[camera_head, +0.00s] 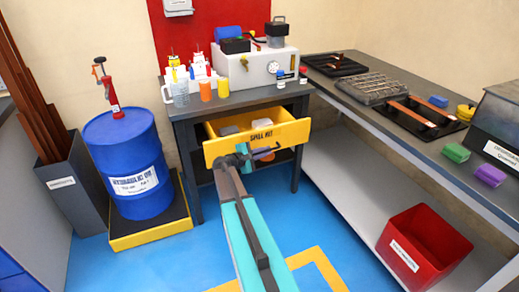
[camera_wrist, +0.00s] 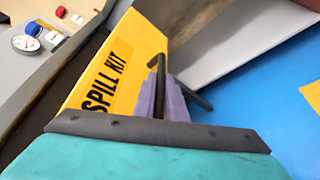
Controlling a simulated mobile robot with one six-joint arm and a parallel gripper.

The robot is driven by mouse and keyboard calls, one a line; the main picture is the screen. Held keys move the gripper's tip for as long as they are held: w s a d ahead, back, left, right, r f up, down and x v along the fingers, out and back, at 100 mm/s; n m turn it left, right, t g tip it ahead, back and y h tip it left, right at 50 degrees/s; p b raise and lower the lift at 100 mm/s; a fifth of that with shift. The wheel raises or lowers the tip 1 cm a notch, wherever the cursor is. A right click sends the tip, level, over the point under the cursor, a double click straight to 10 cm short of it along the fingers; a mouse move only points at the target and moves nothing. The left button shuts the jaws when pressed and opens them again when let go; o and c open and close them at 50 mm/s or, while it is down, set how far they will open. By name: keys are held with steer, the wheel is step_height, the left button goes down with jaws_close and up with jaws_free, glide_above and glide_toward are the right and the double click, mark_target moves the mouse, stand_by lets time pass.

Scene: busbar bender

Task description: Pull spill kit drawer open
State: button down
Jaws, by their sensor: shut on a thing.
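The yellow spill kit drawer (camera_head: 288,131) stands out from under the grey bench in the head view, partly open, with grey items (camera_head: 262,123) visible inside. Its front with the "SPILL KIT" label also shows in the wrist view (camera_wrist: 135,45). My gripper (camera_head: 257,153) is at the drawer front, just below the label. In the wrist view, its ridged purple fingers (camera_wrist: 167,98) are shut on the black drawer handle (camera_wrist: 197,95). Part of the handle is hidden by the fingers.
A blue drum (camera_head: 122,160) stands on a yellow-edged pallet (camera_head: 150,236) left of the bench. Bottles and a grey machine (camera_head: 250,70) stand on the bench top. Blue floor (camera_head: 315,225) is clear before the drawer.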

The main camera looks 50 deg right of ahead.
steer(key=s+a+b, duration=0.1)
steer(key=s+a, duration=0.1)
steer(key=s, duration=0.5)
steer(key=s+a+b, duration=0.2)
steer(key=s+a, duration=0.1)
steer(key=s, duration=0.3)
steer(key=shift+s+a+r, duration=0.15)
steer(key=shift+s+a, duration=0.1)
steer(key=shift+s, duration=0.1)
steer(key=c, duration=1.8)
jaws_free()
steer(key=shift+a, duration=0.1)
steer(key=v, duration=1.3)
steer(key=shift+w+a+p, duration=0.1)
steer(key=shift+a+p, duration=0.2)
steer(key=shift+p, duration=0.1)
